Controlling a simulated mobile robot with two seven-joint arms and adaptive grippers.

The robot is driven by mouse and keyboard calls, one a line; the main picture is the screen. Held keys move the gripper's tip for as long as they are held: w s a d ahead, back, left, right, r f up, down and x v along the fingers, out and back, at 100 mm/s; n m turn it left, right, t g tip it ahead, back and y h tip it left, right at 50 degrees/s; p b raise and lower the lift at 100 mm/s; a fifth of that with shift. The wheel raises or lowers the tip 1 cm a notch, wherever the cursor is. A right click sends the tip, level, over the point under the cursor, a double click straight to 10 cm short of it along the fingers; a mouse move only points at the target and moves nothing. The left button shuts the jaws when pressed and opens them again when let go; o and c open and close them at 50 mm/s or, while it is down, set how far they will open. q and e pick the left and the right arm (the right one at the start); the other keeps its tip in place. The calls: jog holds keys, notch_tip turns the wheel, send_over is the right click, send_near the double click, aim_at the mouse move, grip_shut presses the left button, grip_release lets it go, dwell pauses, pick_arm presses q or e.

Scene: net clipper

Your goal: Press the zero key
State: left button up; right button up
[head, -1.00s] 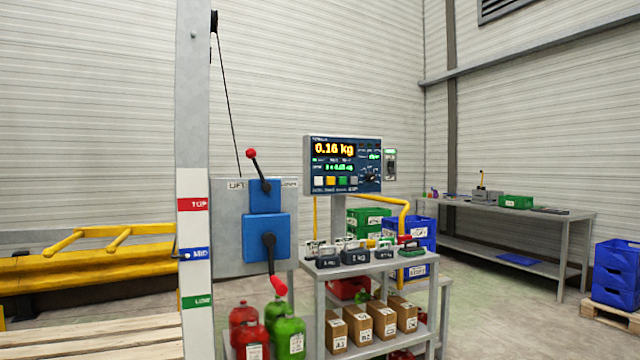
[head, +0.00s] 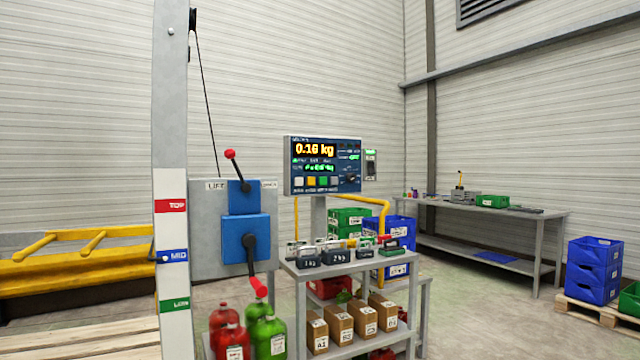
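The weighing terminal (head: 323,166) stands on a post near the middle of the head view. Its orange display (head: 314,149) reads about 0.16 kg. A row of small keys (head: 317,181) in white, yellow, green and grey-blue runs along its lower edge. The labels under the keys are too small to read, so I cannot tell which one is the zero key. Neither of my grippers shows in the head view.
A trolley (head: 360,260) with weights on top and boxes below stands in front of the terminal. A lift panel (head: 206,262) with red-knobbed levers is left of it, beside a grey post (head: 170,120). A workbench (head: 520,212) and blue crates (head: 594,270) are at the right.

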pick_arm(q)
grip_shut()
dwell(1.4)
